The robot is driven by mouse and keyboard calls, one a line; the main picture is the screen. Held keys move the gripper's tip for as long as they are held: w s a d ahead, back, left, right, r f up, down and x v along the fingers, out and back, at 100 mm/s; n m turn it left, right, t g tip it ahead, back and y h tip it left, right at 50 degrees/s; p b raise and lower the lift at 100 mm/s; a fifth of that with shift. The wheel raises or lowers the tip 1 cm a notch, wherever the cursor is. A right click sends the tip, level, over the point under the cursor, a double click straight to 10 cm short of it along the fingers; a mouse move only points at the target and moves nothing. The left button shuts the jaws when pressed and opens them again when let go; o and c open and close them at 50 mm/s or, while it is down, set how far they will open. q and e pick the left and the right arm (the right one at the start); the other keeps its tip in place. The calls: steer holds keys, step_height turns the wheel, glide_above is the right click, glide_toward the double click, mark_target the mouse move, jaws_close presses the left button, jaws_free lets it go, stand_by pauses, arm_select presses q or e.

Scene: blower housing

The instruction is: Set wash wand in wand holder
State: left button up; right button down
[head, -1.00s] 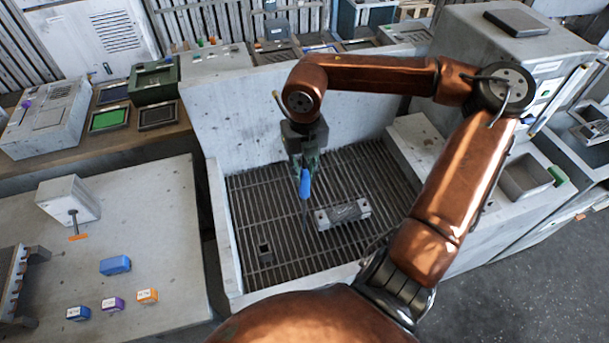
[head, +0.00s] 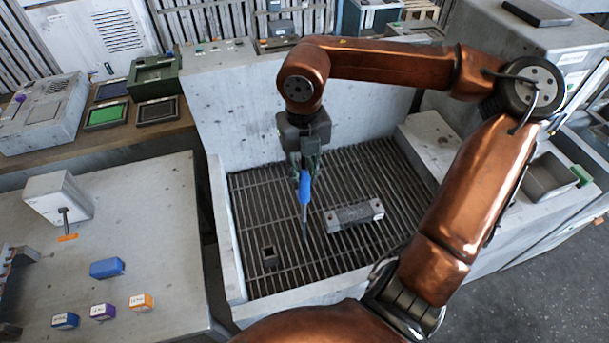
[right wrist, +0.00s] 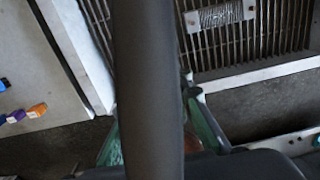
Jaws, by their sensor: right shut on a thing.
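The wash wand (head: 304,190) has a blue handle and a thin dark lower end. My right gripper (head: 305,166) is shut on it and holds it nearly upright, pointing down over the grated basin. A small dark square socket (head: 269,256), which looks like the wand holder, sits on the grate to the left of and nearer than the wand's tip. The wand and socket appear apart. In the right wrist view a thick dark bar hides much of the space between the green fingers (right wrist: 160,140); I cannot tell whether it is the wand. My left gripper is not in view.
A grey metal block (head: 354,216) lies on the grate (head: 330,255) right of the wand. The basin has raised walls, with a tall back panel (head: 230,100). The left table (head: 150,220) carries small coloured boxes (head: 103,311) and a blue block (head: 107,268).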

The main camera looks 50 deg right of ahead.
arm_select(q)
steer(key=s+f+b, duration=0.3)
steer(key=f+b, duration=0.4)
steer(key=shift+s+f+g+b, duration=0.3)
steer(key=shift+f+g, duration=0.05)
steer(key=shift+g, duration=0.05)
arm_select(e)
steer(key=w+a, duration=0.3)
steer(key=a, duration=0.8)
steer(key=shift+a, duration=0.4)
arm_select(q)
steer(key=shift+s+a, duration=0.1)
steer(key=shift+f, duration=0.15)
arm_select(e)
steer(key=shift+f, duration=0.25)
arm_select(q)
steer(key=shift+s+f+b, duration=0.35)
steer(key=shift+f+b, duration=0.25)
steer(key=shift+b, duration=0.15)
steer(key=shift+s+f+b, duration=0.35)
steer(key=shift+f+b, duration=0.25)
steer(key=shift+b, duration=0.15)
arm_select(e)
steer(key=shift+f, duration=2.25)
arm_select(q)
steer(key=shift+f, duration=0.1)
arm_select(e)
steer(key=shift+f, duration=0.1)
